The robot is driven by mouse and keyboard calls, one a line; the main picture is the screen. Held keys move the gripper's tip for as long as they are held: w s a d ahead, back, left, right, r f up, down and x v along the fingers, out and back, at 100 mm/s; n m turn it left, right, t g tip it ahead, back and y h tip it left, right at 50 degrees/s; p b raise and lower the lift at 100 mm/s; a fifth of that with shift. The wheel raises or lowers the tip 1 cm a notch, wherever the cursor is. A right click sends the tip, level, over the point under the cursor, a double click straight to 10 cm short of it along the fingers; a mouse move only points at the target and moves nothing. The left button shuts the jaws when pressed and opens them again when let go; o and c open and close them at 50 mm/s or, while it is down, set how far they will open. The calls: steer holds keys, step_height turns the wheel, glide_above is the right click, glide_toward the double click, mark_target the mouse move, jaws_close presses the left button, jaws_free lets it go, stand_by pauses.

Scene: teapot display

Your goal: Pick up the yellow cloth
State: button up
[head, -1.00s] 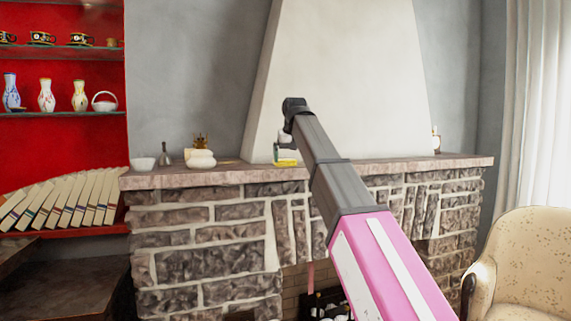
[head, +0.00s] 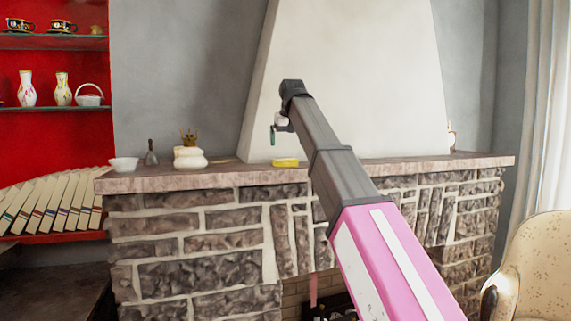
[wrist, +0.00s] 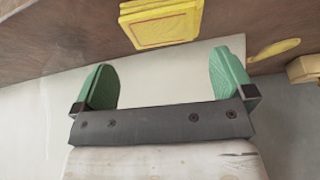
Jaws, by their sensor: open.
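The yellow cloth (head: 285,163) lies folded on the stone mantel (head: 230,176), in front of the white chimney hood. In the wrist view the cloth (wrist: 160,24) shows at the top, as a flat folded stack with its edge toward my gripper. My gripper (wrist: 172,80) is open and empty, with its two green fingers apart. The cloth is beyond the fingertips and not between them. In the head view my gripper (head: 272,135) hangs above the mantel, a little above and left of the cloth. One finger shows there; the other is hidden.
On the mantel's left part stand a white bowl (head: 124,164), a small bell (head: 151,153) and a white pot (head: 189,158). A small flat yellowish item (head: 222,160) lies between the pot and the cloth. The chimney hood (head: 350,70) rises behind. An armchair (head: 535,265) stands at the right.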

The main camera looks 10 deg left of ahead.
mark_target(285, 159)
steer(key=shift+x, duration=3.45)
steer(key=shift+s+a+f, duration=0.1)
steer(key=shift+s, duration=0.1)
steer(key=c, duration=0.6)
